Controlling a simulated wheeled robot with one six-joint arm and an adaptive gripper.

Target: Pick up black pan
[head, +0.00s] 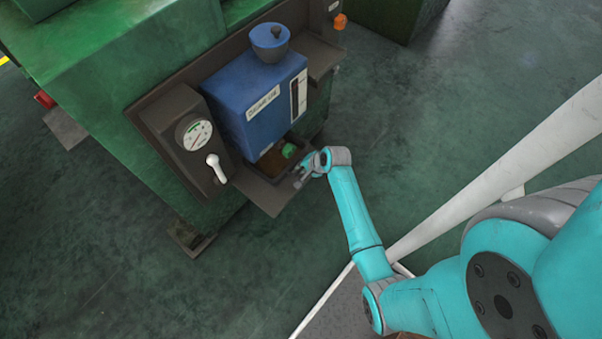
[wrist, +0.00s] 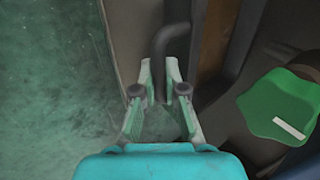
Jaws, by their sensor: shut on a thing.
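The black pan (head: 292,163) sits under the blue machine, on a dark shelf at the green machine's side. Its dark wall (wrist: 238,45) and curved handle (wrist: 172,38) also show in the wrist view. My gripper (head: 303,178) is at the pan's near right side. In the wrist view, the fingers of my gripper (wrist: 163,82) are shut on the handle, with a gap showing between them. The far part of the pan is hidden under the machine.
The blue machine (head: 262,100) overhangs the pan. A gauge (head: 194,135) and white lever (head: 215,168) stand to its left. The dark shelf (head: 262,190) has an edge just left of my gripper. The green floor (head: 400,150) to the right is clear.

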